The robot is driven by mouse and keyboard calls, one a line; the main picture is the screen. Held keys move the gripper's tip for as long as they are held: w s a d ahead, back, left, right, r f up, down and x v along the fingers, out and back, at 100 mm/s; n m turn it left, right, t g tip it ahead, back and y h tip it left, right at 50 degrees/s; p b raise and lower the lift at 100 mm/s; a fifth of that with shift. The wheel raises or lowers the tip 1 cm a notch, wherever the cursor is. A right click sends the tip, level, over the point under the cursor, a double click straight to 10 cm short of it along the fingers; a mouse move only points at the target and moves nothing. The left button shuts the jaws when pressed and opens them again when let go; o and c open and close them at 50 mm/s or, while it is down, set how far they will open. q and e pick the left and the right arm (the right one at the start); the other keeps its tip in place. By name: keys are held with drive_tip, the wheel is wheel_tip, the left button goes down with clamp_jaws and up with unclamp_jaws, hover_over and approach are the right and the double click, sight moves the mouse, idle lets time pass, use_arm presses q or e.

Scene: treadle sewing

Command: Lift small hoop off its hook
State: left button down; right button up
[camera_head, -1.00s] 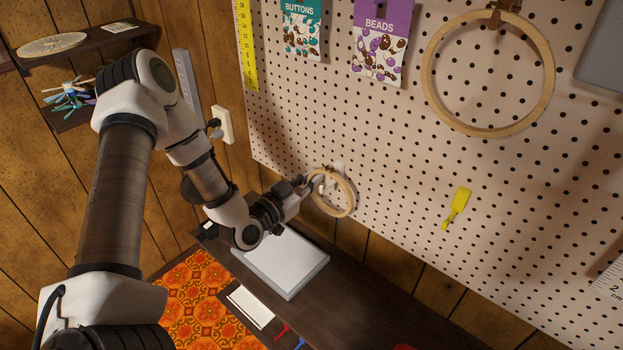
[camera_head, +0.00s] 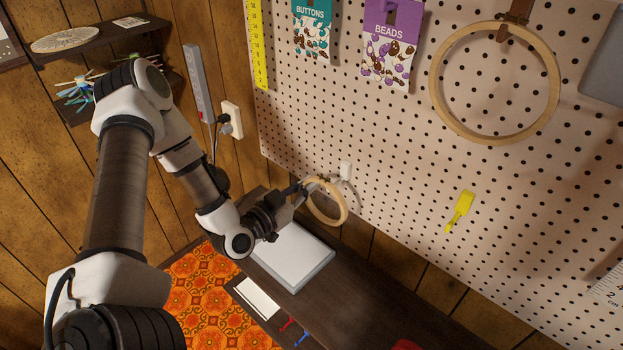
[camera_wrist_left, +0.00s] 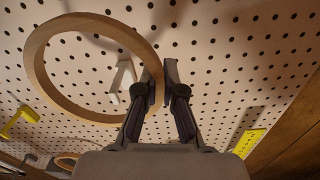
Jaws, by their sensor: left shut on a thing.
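The small wooden hoop (camera_head: 344,207) hangs in front of the lower left part of the pegboard. My left gripper (camera_head: 308,186) is shut on the hoop's rim near its top. In the left wrist view the gripper (camera_wrist_left: 168,82) pinches the right side of the hoop (camera_wrist_left: 40,70). A white hook (camera_head: 346,171) sticks out of the board just to the upper right of the hoop in the head view, apart from it. In the wrist view the hook (camera_wrist_left: 122,78) shows through the ring's opening. My right gripper is not in view.
A large hoop (camera_head: 437,105) hangs on the pegboard (camera_head: 400,160) at upper right. Button and bead packets (camera_head: 390,45) and a yellow hook (camera_head: 460,210) are also on the board. Below the gripper, a pale flat block (camera_head: 292,255) lies on the dark table (camera_head: 365,290).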

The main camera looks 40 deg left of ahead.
use_arm(q)
drive_tip(key=s+p, duration=0.1)
drive_tip(key=s, duration=0.1)
drive_tip(key=s+p, duration=0.1)
drive_tip(key=s, duration=0.1)
drive_tip(key=s+p, duration=0.1)
drive_tip(key=shift+s+a, duration=0.25)
drive_tip(key=shift+s, duration=0.15)
idle(0.3)
